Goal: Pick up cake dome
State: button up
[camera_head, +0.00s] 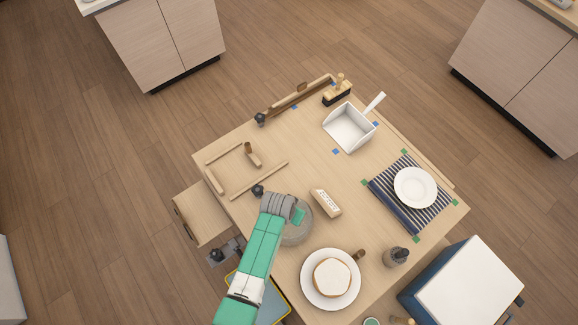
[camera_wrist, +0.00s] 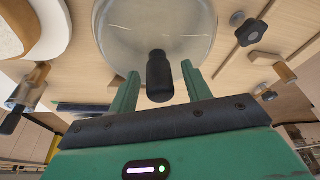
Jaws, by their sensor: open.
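The cake dome (camera_head: 305,229) is a clear glass cover standing on the wooden table, partly hidden under my arm in the head view. In the wrist view the dome (camera_wrist: 150,28) fills the top middle, with its dark knob (camera_wrist: 160,76) pointing towards my gripper. My gripper (camera_wrist: 160,72) is open, with one green finger on each side of the knob. I see small gaps between the fingers and the knob. In the head view my gripper (camera_head: 298,214) is over the dome.
A lettered wooden block (camera_head: 325,203) lies close to the dome's right. A dark bottle (camera_head: 396,257) stands right of the cake plate. A white dustpan (camera_head: 350,127), a brush (camera_head: 337,95) and a striped mat (camera_head: 397,212) with a white plate (camera_head: 415,187) lie farther off. Wooden strips (camera_head: 259,180) lie upper left.

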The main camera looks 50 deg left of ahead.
jog(key=shift+f, duration=0.15)
jog(key=shift+c, duration=0.4)
grip_shut()
notch_tip(320, 180, up, 10)
jog(key=shift+r+p, duration=0.1)
jog(key=shift+p, duration=0.4)
